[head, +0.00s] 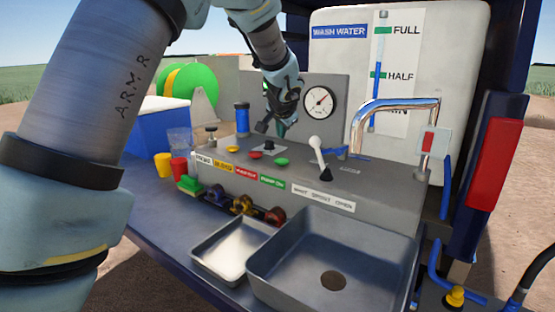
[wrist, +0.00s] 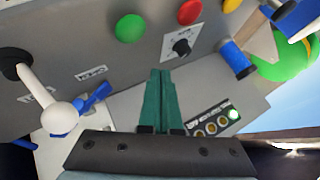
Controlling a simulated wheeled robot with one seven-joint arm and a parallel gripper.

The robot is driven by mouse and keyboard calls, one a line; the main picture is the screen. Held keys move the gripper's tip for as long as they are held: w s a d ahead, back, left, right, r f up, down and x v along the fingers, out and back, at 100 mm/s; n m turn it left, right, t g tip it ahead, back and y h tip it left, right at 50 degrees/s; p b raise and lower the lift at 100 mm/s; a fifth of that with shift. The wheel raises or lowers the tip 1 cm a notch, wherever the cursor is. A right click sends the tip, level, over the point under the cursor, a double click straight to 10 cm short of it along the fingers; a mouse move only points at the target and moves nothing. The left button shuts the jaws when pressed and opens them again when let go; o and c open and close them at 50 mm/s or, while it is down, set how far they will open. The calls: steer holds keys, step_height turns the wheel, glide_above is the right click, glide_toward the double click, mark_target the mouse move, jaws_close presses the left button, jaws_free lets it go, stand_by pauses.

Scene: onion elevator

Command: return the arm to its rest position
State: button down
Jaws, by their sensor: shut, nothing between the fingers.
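My gripper (head: 283,127) hangs above the back of the grey control panel (head: 240,178) in the head view, left of the round gauge (head: 319,102). In the wrist view its two green fingers (wrist: 160,80) are pressed together with nothing between them. Past the fingertips is a black knob (wrist: 181,47) on a light plate, with a gap of bare panel visible between. My arm reaches in from the upper left of the head view, bent at the top edge. Its upper part hides some of the scene at left.
Red (head: 255,155) and green (head: 281,162) buttons and a white-tipped lever (head: 318,150) stand on the panel. A chrome faucet (head: 400,104) arches above the sink (head: 332,262) at right. A white water tank (head: 345,70) stands behind. A blue box (head: 152,127) and cups are at left.

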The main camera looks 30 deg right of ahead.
steer(key=a+f+n+g+y, duration=0.1)
steer(key=a+f+n+y, duration=0.15)
steer(key=a, duration=0.95)
steer(key=a+f+n+g+y, duration=0.1)
steer(key=a+f+n+g, duration=0.15)
steer(key=a, duration=0.95)
steer(key=s+a+f+n+g, duration=0.1)
steer(key=s+a+f+n, duration=0.2)
steer(key=s+a, duration=0.6)
steer(key=s+a+f+n+g, duration=0.2)
steer(key=s+a+f+n, duration=0.1)
steer(key=s+a, duration=0.6)
steer(key=shift+s+a+f+n, duration=0.2)
steer(key=shift+s+a+n, duration=0.15)
steer(key=shift+a+n, duration=0.6)
